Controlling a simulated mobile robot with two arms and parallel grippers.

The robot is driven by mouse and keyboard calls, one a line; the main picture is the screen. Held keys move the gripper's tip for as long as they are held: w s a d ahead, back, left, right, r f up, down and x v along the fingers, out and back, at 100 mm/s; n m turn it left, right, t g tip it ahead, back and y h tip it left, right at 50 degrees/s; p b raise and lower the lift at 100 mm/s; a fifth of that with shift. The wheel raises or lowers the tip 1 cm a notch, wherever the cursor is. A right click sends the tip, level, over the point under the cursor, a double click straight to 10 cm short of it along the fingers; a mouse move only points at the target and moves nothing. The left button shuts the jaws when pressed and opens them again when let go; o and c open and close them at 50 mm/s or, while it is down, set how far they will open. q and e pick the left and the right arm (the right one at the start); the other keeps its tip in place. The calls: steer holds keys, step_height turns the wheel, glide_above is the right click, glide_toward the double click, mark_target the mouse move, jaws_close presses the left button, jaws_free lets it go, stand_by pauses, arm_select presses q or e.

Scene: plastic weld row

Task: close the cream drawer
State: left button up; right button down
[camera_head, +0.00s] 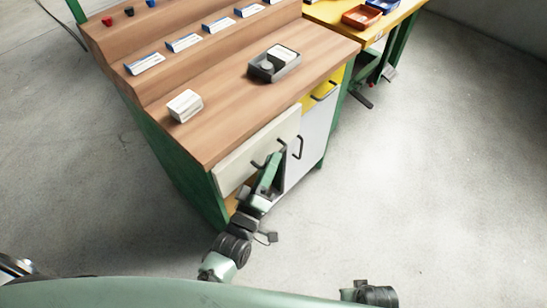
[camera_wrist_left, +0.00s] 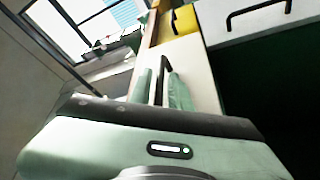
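The cream drawer (camera_head: 238,167) is under the left part of the wooden bench top, with a dark bar handle (camera_head: 257,164). I cannot tell from here how far its front stands out. My left gripper (camera_head: 274,165) is at the drawer front, by the handle. In the left wrist view the drawer front (camera_wrist_left: 203,82) is close, and the two greenish fingers (camera_wrist_left: 160,88) stand apart on either side of the black handle (camera_wrist_left: 165,58). Space shows between the fingers. Whether they touch the handle is unclear. My right gripper is not in view.
A white door (camera_head: 312,138) and a yellow drawer (camera_head: 318,98) are right of the cream drawer. A grey tray (camera_head: 261,75) and a white box (camera_head: 185,106) are on the bench top. The floor (camera_head: 420,180) at the right is clear.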

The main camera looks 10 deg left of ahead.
arm_select(q)
steer(key=shift+x, duration=0.85)
steer(key=shift+f, duration=0.1)
jaws_close()
stand_by(0.7)
